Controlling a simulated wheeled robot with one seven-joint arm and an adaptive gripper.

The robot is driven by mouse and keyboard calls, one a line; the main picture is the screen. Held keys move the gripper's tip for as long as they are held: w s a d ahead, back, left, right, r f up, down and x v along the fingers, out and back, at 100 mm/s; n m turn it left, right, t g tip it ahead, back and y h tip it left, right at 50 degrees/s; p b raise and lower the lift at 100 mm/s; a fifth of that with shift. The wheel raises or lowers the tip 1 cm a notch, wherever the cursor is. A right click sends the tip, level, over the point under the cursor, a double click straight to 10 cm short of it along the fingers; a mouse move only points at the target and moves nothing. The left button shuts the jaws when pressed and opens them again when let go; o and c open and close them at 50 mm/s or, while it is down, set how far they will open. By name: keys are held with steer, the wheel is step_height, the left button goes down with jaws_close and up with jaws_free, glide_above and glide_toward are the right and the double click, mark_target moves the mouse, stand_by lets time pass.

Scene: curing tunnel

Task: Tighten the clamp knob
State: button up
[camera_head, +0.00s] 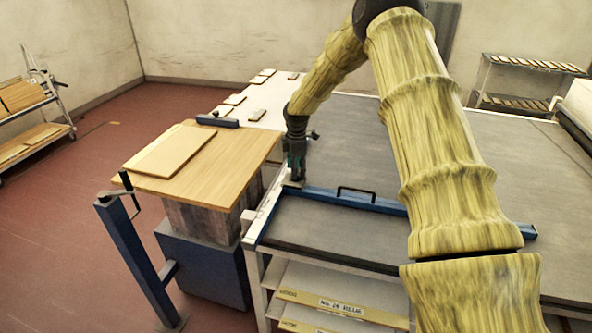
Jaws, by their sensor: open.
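My gripper (296,178) points down at the left end of a blue bar (385,204) that lies across the grey table. Its fingers are small and dark here, and I see nothing held in them. A small pale piece (292,184) shows just below the fingertips, at the bar's end. I cannot tell whether it is part of a clamp or whether the fingers touch it. No clamp knob is clear at the bar; the gripper may hide it. A black handle (356,191) stands on the bar.
A wooden board (250,150) on a pedestal stands left of the table, with a thin panel (170,152) on it. A blue post with a black crank (135,245) stands in front. Loaded racks stand at far left and back right. My arm covers part of the table.

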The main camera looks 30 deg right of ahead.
steer(key=shift+w+f, duration=0.15)
steer(key=shift+f, duration=0.8)
steer(key=c, duration=1)
